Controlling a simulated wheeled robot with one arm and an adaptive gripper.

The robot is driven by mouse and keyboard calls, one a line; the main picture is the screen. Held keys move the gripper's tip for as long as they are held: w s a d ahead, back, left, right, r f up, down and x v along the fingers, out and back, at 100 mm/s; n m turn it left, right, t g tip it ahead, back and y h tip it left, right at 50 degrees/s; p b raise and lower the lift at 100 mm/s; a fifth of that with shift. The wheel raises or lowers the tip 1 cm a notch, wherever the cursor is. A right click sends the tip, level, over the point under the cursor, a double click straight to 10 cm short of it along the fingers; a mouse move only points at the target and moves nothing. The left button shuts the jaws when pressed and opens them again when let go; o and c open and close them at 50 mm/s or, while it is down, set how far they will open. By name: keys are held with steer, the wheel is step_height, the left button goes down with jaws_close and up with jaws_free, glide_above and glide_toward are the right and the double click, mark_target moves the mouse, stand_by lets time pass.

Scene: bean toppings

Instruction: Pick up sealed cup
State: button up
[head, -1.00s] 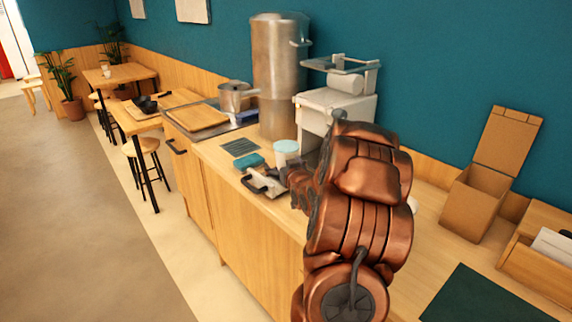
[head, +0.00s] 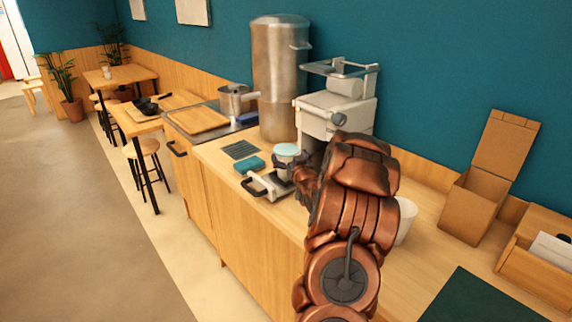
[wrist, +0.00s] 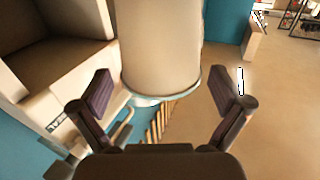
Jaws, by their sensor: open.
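The sealed cup (head: 287,150), with a pale blue lid, is beside the sealing machine (head: 335,113) on the counter; its lower part is mostly hidden by my gripper and the tray area. My gripper (head: 297,178) is close to the cup in the head view, its fingers hard to make out. In the wrist view, the pale cup (wrist: 160,45) fills the space between my two spread fingers (wrist: 161,94), with its blue-green rim toward the palm. Gaps show on both sides of the cup, so the fingers do not appear to touch it.
A metal tray with a black handle (head: 256,186) lies at the counter's front edge, near a teal block (head: 250,164). A tall steel dispenser (head: 279,80) stands behind. A white cup (head: 405,220) is right of my arm, with a cardboard box (head: 472,206) farther right.

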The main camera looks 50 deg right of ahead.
mark_target(283, 145)
steer(key=shift+p+x, duration=0.4)
steer(key=shift+x, duration=1.25)
steer(key=shift+r, duration=0.15)
steer(key=shift+c, duration=0.4)
steer(key=c, duration=1.5)
